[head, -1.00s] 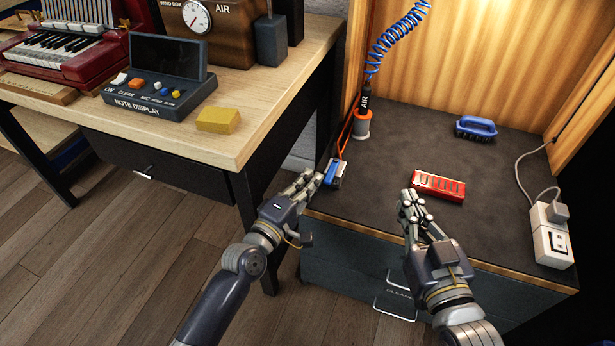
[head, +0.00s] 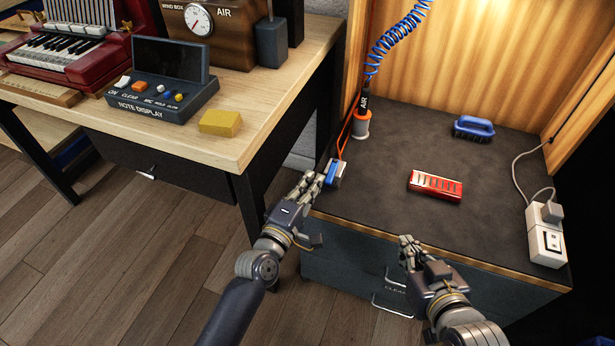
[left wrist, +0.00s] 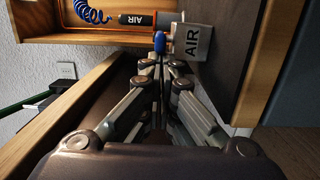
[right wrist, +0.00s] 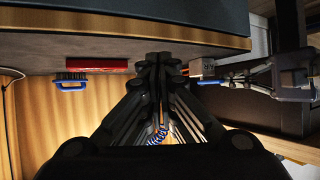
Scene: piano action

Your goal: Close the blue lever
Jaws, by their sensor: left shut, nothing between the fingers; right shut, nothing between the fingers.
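The blue lever (head: 331,171) sits on a small grey air valve block (head: 341,176) at the left edge of the dark cabinet top. My left gripper (head: 315,181) is shut and empty, its fingertips close beside the lever. In the left wrist view the lever's rounded blue end (left wrist: 159,42) shows just beyond the fingertips, beside the grey block marked AIR (left wrist: 193,42). I cannot tell whether the fingers touch it. My right gripper (head: 408,241) is shut and empty near the cabinet's front edge, away from the lever.
A red slotted block (head: 435,185), a blue brush (head: 473,128) and a white socket box (head: 546,240) stand on the cabinet top (head: 400,160). An air hose nozzle sits in a grey-orange holder (head: 361,124) behind the lever. The wooden table (head: 270,100) with a yellow sponge (head: 220,122) is left.

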